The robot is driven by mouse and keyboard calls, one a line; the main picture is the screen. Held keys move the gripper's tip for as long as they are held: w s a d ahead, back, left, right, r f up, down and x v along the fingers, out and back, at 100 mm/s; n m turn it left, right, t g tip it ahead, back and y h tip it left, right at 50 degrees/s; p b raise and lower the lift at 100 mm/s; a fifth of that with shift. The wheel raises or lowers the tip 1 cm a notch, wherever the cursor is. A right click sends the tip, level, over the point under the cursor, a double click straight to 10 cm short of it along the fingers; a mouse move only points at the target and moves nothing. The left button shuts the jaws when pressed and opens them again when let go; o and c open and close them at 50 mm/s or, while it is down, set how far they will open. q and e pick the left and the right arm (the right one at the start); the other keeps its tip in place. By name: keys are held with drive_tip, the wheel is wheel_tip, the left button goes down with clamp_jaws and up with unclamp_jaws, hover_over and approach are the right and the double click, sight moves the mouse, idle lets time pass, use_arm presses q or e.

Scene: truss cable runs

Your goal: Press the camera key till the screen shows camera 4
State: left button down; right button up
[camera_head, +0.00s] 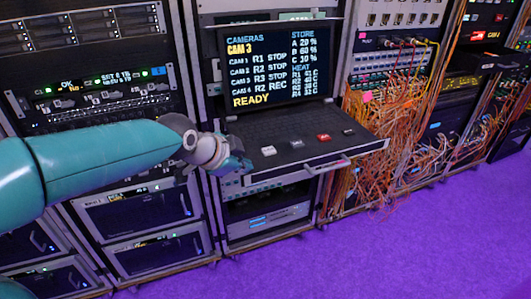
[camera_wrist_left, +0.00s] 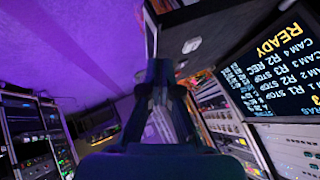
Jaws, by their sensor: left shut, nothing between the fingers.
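The screen (camera_head: 275,70) on the pull-out console reads CAM 3 under CAMERAS, with READY at the bottom. It lists four camera rows; the CAM 4 row reads REC. It also shows tilted in the left wrist view (camera_wrist_left: 268,75). On the console's front ledge sit a white key (camera_head: 268,151), a second pale key (camera_head: 296,144), a red key (camera_head: 323,138) and a dark key (camera_head: 348,132); their labels are too small to read. My left gripper (camera_head: 245,165) is shut and empty, just left of the leftmost white key. A white key (camera_wrist_left: 192,45) shows beside its fingers (camera_wrist_left: 158,72).
The console drawer (camera_head: 318,158) juts out from the rack, with a handle at its front edge. Equipment racks stand on both sides. Tangled orange cables (camera_head: 400,150) hang to the right. The purple floor (camera_head: 380,250) in front is clear.

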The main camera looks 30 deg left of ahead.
use_arm(q)
drive_tip(key=d+f+n+g+h, duration=0.1)
drive_tip(key=d+f+n+g, duration=0.35)
drive_tip(key=f, duration=1.15)
drive_tip(key=s+d+f+n+h, duration=0.1)
drive_tip(key=s+d+f, duration=0.2)
drive_tip(key=f, duration=0.3)
drive_tip(key=s+d+f+n+g, duration=0.1)
drive_tip(key=s+d+f, duration=0.2)
drive_tip(key=f, duration=0.3)
drive_tip(key=s+d+f+n+h, duration=0.1)
drive_tip(key=s+d+f, duration=0.2)
drive_tip(key=f, duration=0.3)
drive_tip(key=s+d+f+n+g, duration=0.2)
drive_tip(key=s+d+f+n, duration=0.2)
drive_tip(key=s+f, duration=0.4)
drive_tip(key=s, duration=0.3)
drive_tip(key=shift+s+f+g, duration=0.2)
drive_tip(key=shift+f+g, duration=0.05)
drive_tip(key=shift+g, duration=0.1)
drive_tip(key=shift+w+d, duration=0.1)
drive_tip(key=shift+d, duration=0.05)
